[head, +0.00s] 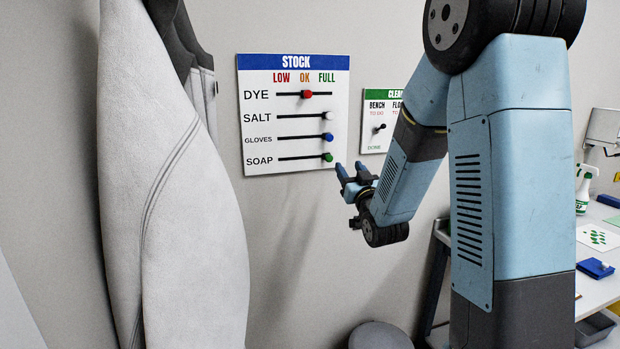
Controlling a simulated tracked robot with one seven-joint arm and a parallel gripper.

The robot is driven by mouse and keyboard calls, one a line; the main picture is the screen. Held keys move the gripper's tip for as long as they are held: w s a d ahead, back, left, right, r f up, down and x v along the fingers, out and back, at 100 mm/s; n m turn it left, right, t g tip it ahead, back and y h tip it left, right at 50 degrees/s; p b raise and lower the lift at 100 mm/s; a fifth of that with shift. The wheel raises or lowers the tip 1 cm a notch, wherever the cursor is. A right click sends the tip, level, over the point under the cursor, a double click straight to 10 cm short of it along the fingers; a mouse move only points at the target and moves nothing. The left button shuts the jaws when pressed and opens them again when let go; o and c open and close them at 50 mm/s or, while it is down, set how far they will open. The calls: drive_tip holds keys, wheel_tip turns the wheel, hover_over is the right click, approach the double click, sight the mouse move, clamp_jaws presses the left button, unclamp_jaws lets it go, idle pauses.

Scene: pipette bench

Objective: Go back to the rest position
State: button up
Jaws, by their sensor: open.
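My gripper (345,178) is open and empty, near the lower right corner of the stock board (261,160). It looks close to the green soap knob (327,157), but I cannot tell whether it touches it; a small gap seems to show. On the board the red dye knob (307,94) is near the middle of its slot, under OK. The white salt knob (328,116), the blue gloves knob (327,136) and the soap knob sit at the right ends, under FULL.
A cleaning board (374,140) hangs to the right, partly behind my arm. A grey stool (380,336) stands below. At right, a bench (600,290) holds a spray bottle (583,190) and a blue item (595,268).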

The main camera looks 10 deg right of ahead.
drive_tip(key=s+d+m+g+h, duration=0.1)
drive_tip(key=s+g, duration=1.5)
drive_tip(key=s, duration=1.9)
drive_tip(key=shift+d+r+m+h, duration=0.15)
drive_tip(key=shift+d+m+h, duration=0.3)
drive_tip(key=shift+h, duration=0.55)
drive_tip(key=shift+s, duration=0.1)
